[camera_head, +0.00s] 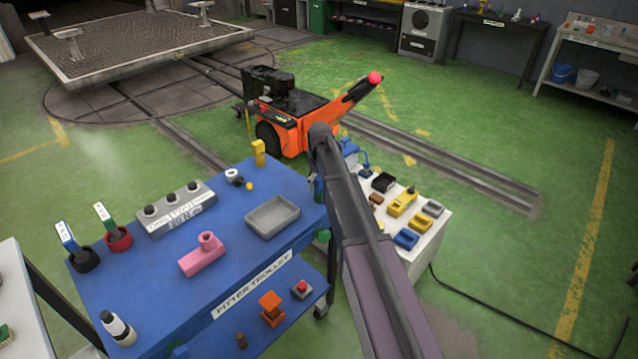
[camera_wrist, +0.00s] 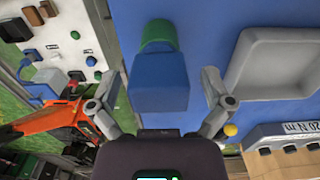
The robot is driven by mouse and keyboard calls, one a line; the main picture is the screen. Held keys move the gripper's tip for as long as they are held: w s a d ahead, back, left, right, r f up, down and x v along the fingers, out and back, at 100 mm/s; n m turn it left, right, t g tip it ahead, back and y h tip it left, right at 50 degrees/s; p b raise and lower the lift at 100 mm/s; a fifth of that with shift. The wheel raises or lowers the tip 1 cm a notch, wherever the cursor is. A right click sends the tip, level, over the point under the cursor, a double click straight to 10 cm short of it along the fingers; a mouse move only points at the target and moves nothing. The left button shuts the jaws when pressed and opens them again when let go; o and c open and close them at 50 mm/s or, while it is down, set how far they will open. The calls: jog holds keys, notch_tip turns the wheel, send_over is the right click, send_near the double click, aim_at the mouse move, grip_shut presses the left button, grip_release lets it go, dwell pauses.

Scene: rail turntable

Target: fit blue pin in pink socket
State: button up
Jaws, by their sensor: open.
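In the wrist view a blue block (camera_wrist: 160,82), which looks like the blue pin, sits at a green round piece (camera_wrist: 158,36) over the blue trolley top. My gripper (camera_wrist: 158,88) is open, with one finger on each side of the block. I see gaps on both sides and cannot tell the height difference. In the head view my arm hides the gripper and most of this spot at the trolley's right edge. The pink socket (camera_head: 202,260), a block with an upright round collar, sits on the trolley's front middle, left of my arm.
The blue trolley top (camera_head: 150,290) also holds a grey tray (camera_head: 272,217), a grey box with knobs (camera_head: 176,209), a yellow block (camera_head: 259,152) and a white bottle (camera_head: 118,328). A white table (camera_head: 428,235) with several parts stands right. Bare top surrounds the socket.

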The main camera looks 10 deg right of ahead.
jog(key=shift+f, duration=0.35)
jog(key=c, duration=1.3)
jog(key=shift+r+p, duration=0.6)
jog(key=shift+r, duration=0.15)
dwell(0.4)
jog(key=shift+r+p, duration=2.9)
jog(key=shift+r, duration=0.05)
jog(key=shift+r, duration=0.1)
jog(key=shift+r+p, duration=2.45)
jog(key=shift+p, duration=0.1)
jog(key=shift+a, duration=0.1)
